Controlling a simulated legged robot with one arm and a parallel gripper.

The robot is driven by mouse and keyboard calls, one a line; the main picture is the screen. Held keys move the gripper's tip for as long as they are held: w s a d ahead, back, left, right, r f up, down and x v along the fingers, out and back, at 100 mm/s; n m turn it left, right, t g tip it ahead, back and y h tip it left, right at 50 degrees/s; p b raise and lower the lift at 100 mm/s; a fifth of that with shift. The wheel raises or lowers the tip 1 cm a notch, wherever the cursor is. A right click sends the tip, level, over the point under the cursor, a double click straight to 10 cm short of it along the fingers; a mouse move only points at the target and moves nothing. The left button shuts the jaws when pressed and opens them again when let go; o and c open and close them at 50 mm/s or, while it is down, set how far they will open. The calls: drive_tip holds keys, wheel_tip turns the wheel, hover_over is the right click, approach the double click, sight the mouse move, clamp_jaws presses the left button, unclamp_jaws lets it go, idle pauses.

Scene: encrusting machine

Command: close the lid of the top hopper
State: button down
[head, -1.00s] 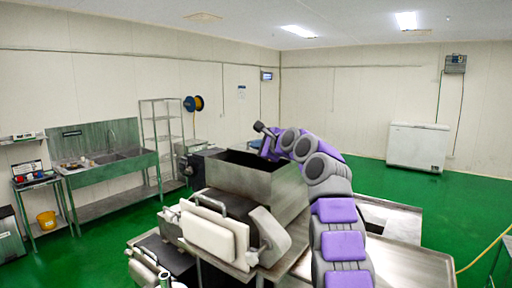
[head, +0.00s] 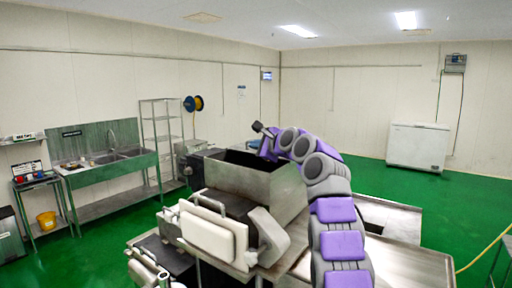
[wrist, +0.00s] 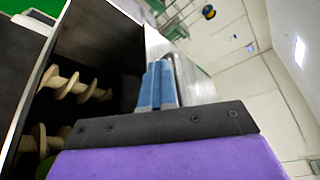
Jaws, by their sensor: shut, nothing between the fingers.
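The top hopper (head: 252,190) is a steel box with an open top in the middle of the head view. Its dark inside shows in the wrist view, with pale screw augers (wrist: 72,85). A bright metal panel with a bent bar handle (wrist: 182,78) lies just beyond the hopper's edge in the wrist view; it looks like the lid, standing open. My gripper (wrist: 157,68) has blue fingers pressed together, empty, beside this panel and near the hopper's rim. Whether the fingers touch the panel is unclear. In the head view my arm reaches over the hopper's right and far side.
A white-covered machine part (head: 208,238) stands in front of the hopper. Steel table tops (head: 400,262) lie to the right. A sink bench (head: 110,170) and a shelf rack (head: 160,135) line the left wall. A white chest freezer (head: 418,146) stands far right. Green floor between is clear.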

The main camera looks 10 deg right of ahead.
drive_tip(key=c, duration=1.5)
unclamp_jaws()
drive_tip(key=shift+a, duration=0.35)
drive_tip(key=shift+o, duration=0.3)
drive_tip(key=shift+a, duration=0.3)
drive_tip(key=b+v, duration=0.6)
drive_tip(key=v, duration=1.1)
drive_tip(key=shift+s+d, duration=0.1)
